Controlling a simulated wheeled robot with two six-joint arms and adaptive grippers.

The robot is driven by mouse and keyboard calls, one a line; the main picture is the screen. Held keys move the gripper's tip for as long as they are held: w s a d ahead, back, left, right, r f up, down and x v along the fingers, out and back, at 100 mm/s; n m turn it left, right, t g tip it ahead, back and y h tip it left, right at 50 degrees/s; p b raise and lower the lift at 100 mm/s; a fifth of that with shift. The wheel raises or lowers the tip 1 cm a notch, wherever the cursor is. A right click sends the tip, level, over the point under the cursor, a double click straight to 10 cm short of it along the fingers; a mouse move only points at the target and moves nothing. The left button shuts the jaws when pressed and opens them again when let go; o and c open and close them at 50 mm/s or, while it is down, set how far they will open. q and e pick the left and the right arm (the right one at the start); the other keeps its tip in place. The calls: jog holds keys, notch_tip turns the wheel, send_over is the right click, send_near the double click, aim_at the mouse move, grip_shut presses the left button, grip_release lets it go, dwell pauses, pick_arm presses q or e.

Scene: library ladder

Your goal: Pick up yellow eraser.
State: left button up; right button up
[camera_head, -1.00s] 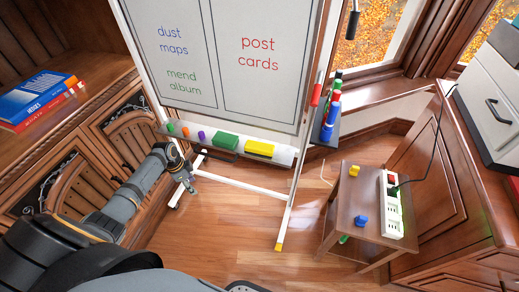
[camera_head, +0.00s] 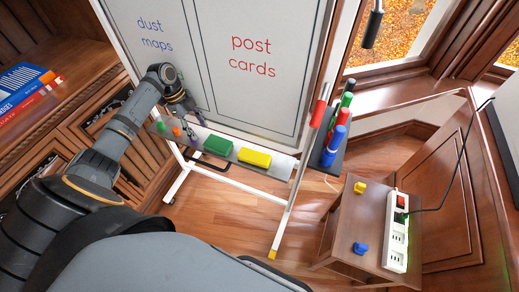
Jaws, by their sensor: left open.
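The yellow eraser (camera_head: 254,158) lies on the narrow ledge (camera_head: 276,165) under the whiteboard, right of the green eraser (camera_head: 218,145). My left gripper (camera_head: 194,122) is open and empty, above the left part of the ledge, in front of the board's lower left. It is apart from the yellow eraser, up and to its left. It hides part of the ledge's left end. My right gripper is not in the view.
Small green and orange pieces (camera_head: 176,132) lie at the ledge's left end. A side holder (camera_head: 325,150) carries several markers. A small wooden table (camera_head: 340,225) bears a power strip (camera_head: 396,235) and blue and yellow pieces. Books (camera_head: 25,90) lie on the left cabinet.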

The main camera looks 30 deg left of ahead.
pick_arm(q)
jog(key=shift+s+d, duration=0.1)
jog(key=shift+d, duration=0.25)
send_over(255, 155)
jog(key=a, duration=0.2)
jog(key=shift+s+r, duration=0.1)
jog(key=shift+s, duration=0.1)
jog(key=x, duration=0.5)
jog(key=shift+b, duration=0.3)
jog(key=c, duration=0.8)
jog(key=shift+r, duration=0.55)
notch_tip(255, 155, up, 3)
jog(key=shift+s+d+f+p, duration=0.1)
jog(key=shift+p, duration=0.45)
jog(key=s+d+r+p, duration=0.9)
jog(key=s, duration=0.1)
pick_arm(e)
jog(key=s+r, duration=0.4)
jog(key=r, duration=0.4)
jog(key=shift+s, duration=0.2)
